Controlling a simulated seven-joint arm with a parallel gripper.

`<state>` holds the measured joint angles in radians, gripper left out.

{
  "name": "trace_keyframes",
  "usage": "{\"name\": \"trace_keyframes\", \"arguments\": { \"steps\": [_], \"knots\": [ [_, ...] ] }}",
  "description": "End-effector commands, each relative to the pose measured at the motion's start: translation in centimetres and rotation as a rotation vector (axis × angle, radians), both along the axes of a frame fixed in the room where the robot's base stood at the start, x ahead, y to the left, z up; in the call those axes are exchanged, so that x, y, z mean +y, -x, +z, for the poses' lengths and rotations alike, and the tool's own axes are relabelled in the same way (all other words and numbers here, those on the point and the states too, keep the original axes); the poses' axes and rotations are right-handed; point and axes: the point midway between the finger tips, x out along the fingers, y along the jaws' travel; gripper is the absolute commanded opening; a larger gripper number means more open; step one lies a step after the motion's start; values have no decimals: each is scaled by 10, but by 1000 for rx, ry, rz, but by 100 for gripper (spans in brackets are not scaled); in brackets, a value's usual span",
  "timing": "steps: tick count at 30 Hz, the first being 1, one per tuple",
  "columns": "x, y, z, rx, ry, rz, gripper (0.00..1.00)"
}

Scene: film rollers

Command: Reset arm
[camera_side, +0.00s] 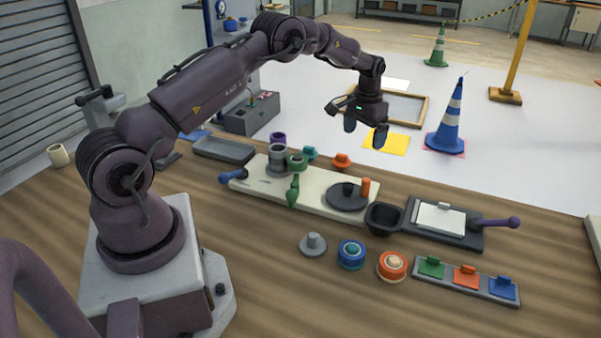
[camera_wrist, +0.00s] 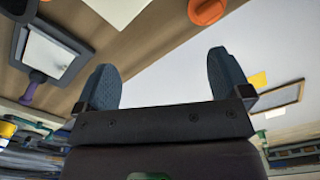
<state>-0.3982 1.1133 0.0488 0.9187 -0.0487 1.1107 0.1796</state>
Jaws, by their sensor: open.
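My gripper (camera_side: 364,131) is in the air above the far edge of the wooden table, with its fingers hanging down. The wrist view shows its two dark blue fingertips (camera_wrist: 160,82) spread apart with nothing between them. My arm reaches from its base at the left of the side view over to the far side. The gripper touches no object.
A cream board (camera_side: 330,202) with a dark disc and blue and green handles lies below. A black cup (camera_side: 383,218), a press plate with a purple handle (camera_side: 512,223), blue (camera_side: 351,254) and orange (camera_side: 392,266) rollers, and a swatch strip (camera_side: 465,280) stand nearby.

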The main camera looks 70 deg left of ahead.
Motion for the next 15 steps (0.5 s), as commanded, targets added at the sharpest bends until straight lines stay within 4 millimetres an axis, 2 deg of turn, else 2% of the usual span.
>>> {"name": "trace_keyframes", "arguments": {
  "steps": [3,6,8,11,15],
  "knots": [
    [0,2,-4,1,-2,19,96],
    [-6,17,-20,47,16,37,96],
    [-11,27,-17,61,22,47,96],
    [-28,43,5,69,26,54,96],
    [-56,66,50,50,20,44,96]
  ]
}}
